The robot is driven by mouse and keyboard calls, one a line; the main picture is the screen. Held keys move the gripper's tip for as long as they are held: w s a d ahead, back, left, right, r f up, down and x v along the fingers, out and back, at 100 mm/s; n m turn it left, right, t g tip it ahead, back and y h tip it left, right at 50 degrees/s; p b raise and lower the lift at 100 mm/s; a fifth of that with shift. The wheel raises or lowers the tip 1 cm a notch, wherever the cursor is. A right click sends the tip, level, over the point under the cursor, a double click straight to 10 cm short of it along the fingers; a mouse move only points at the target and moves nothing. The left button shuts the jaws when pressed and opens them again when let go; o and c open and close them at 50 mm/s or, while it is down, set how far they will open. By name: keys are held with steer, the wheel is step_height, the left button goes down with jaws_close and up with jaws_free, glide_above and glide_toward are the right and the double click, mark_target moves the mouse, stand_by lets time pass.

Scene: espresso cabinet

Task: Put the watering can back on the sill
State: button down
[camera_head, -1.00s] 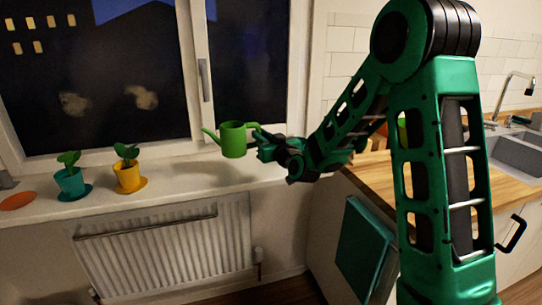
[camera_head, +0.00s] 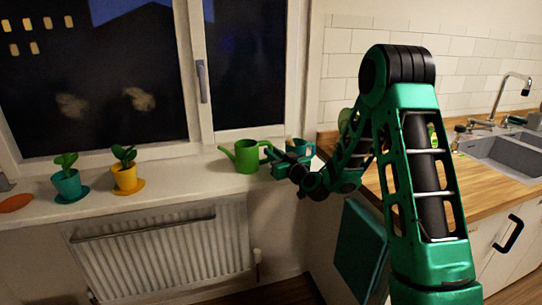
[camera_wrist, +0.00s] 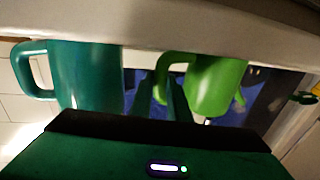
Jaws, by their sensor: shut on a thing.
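The green watering can (camera_head: 246,157) is upright at the right part of the white window sill (camera_head: 205,178), spout to the left. Its base is at the sill surface; I cannot tell whether it touches or hovers just above. My gripper (camera_head: 273,160) is at its right side, shut on its handle. In the wrist view, which looks upside down, the can (camera_wrist: 217,85) is right of the fingers (camera_wrist: 165,98), and its handle loop runs to them.
A teal mug (camera_wrist: 88,78) is close on the gripper's other side, partly hidden in the head view. A teal pot (camera_head: 68,184) and a yellow pot (camera_head: 125,177) with plants stand left on the sill. The sill between yellow pot and can is clear. A wooden counter (camera_head: 490,190) is right.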

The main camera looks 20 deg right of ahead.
steer(key=c, duration=1.7)
jaws_free()
steer(key=shift+o, duration=0.2)
steer(key=shift+s, duration=0.1)
steer(key=s+d, duration=0.2)
steer(key=s, duration=0.9)
steer(key=shift+s+d, duration=0.2)
